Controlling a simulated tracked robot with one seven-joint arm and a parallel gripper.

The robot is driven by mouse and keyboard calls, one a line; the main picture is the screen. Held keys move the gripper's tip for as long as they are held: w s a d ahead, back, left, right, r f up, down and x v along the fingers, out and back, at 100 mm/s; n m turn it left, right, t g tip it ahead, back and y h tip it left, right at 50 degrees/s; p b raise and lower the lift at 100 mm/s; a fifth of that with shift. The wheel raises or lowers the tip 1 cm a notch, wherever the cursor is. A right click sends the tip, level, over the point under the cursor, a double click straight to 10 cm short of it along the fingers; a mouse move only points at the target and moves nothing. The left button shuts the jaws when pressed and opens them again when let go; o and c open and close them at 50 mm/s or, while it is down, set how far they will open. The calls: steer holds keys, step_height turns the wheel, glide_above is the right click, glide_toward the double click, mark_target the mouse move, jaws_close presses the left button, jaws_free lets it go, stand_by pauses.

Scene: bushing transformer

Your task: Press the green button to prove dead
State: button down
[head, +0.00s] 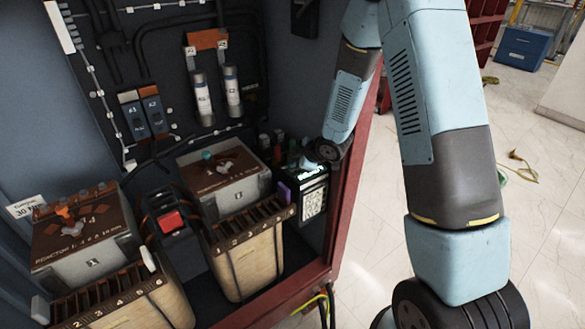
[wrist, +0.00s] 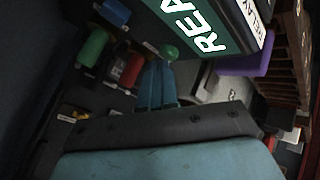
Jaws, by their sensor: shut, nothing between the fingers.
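The green button (wrist: 168,52) is a small round dome in the wrist view. It sits just beyond the tips of my gripper (wrist: 158,66), whose two pale blue fingers are together and empty. I cannot tell whether the fingertips touch the button. A lit green display (wrist: 208,30) with large white letters starting "REA" is right of the button. In the head view my arm reaches down into the cabinet to a black device (head: 313,198) with a white label. The green button cannot be made out there, near my wrist.
A red (wrist: 132,70), a green (wrist: 93,47) and a blue (wrist: 115,12) cylinder stand near the fingers. A purple block (head: 284,192) is left of the device. The red cabinet frame (head: 350,185) is close on the right. A red button (head: 172,221) is farther left.

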mark_target(294, 171)
stand_by(0.6)
steer(key=shift+r, duration=0.75)
steer(key=shift+r, duration=0.1)
step_height(294, 171, up, 5)
steer(key=shift+f, duration=0.1)
stand_by(0.4)
stand_by(0.6)
